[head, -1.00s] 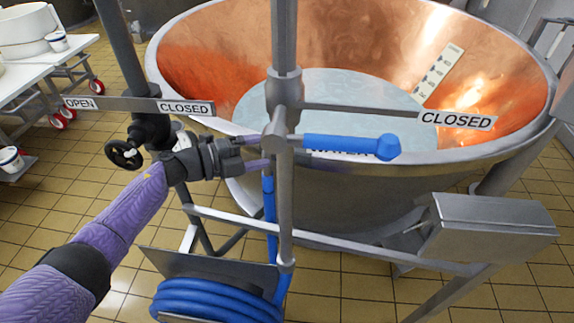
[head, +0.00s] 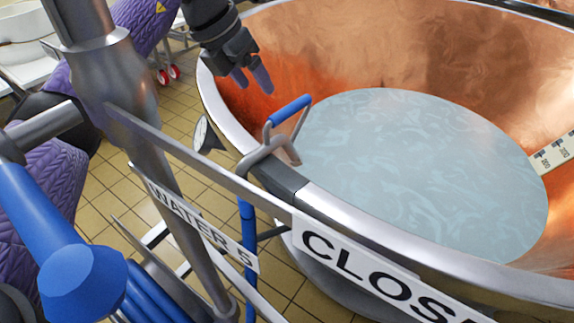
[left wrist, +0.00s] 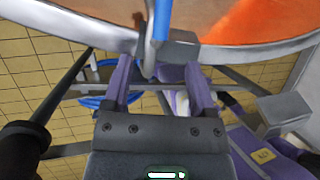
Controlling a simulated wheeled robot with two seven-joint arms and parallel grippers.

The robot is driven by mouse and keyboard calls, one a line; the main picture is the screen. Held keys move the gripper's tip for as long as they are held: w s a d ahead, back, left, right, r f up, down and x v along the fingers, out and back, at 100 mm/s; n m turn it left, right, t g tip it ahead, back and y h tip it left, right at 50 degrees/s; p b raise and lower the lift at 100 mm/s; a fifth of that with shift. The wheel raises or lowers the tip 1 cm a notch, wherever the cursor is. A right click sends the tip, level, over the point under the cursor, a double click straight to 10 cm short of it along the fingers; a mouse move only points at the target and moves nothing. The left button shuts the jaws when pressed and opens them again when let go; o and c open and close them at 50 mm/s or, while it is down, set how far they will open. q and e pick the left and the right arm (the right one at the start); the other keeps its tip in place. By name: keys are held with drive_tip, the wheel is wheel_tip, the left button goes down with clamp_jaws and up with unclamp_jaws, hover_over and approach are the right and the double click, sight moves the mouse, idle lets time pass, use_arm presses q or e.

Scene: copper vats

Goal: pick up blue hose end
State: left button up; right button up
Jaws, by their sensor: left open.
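The blue hose end (head: 290,110) is a grey metal spout with a blue grip, hooked over the near rim of the copper vat (head: 228,118). Its blue hose (head: 247,230) hangs down outside the vat. My left gripper (head: 252,79) is open and empty, above and slightly left of the blue grip, apart from it. In the left wrist view the open fingers (left wrist: 160,82) point towards the rim, and part of the blue hose end (left wrist: 161,20) shows beyond them at the top. My right gripper is not in view.
A blue valve handle (head: 80,280) is close at lower left, near coiled hose (head: 160,295). A round dial (head: 203,134) sits beside the rim. Pale liquid (head: 420,170) fills the vat bottom.

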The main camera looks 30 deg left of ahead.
sight(275, 114)
use_arm(q)
drive_tip(key=b+x, duration=0.5)
drive_tip(key=x, duration=0.5)
drive_tip(key=shift+b, duration=0.4)
drive_tip(key=shift+w, duration=0.1)
drive_tip(key=shift+r, duration=0.2)
drive_tip(key=shift+c, duration=0.6)
drive_tip(key=c, duration=0.7)
clamp_jaws()
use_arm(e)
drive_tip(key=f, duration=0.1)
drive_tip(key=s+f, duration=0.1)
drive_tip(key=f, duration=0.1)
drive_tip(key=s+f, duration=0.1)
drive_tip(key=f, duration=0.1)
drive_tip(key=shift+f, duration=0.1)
